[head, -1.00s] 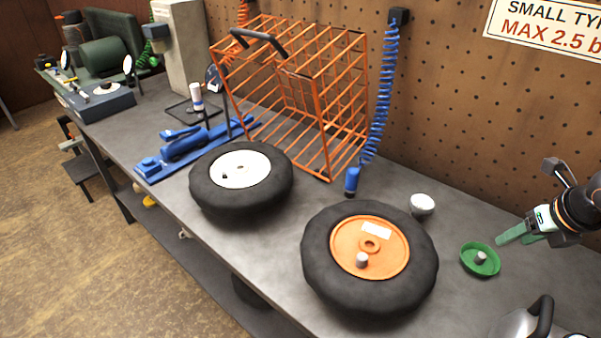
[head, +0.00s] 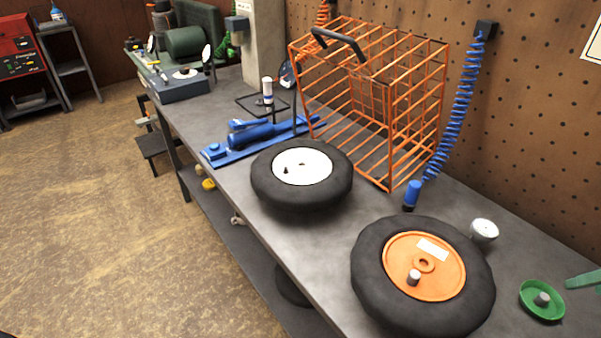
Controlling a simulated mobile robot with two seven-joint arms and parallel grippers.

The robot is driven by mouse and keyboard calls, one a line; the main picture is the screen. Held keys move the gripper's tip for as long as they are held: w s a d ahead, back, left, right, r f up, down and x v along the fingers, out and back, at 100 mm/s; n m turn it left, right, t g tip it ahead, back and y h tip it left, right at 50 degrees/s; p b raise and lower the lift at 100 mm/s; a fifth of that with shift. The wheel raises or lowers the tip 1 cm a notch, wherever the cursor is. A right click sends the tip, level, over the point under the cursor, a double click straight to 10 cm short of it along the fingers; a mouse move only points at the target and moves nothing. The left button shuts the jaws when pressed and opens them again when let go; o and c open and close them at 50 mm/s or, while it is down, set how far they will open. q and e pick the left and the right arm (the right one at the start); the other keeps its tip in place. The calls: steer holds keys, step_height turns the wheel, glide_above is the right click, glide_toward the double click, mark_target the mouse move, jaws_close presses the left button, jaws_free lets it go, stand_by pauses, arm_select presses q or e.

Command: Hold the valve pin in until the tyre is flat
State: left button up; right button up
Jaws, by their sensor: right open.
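Two tyres lie flat on the bench. One (head: 300,195) has a white rim (head: 318,165) with a small dark valve stem (head: 286,170). The nearer tyre (head: 375,290) has an orange rim (head: 445,280) with a grey cylindrical piece (head: 413,277) standing on it. Both tyres look full and round. The valve pin itself is too small to make out. My left gripper is out of view.
A green dish (head: 526,302) holds a grey cap (head: 541,299). A round white-faced gauge (head: 484,230) stands by the orange-rimmed tyre. Behind are an orange cage (head: 391,120), a blue coiled hose (head: 462,110) and a blue tool (head: 255,137). The floor at left is clear.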

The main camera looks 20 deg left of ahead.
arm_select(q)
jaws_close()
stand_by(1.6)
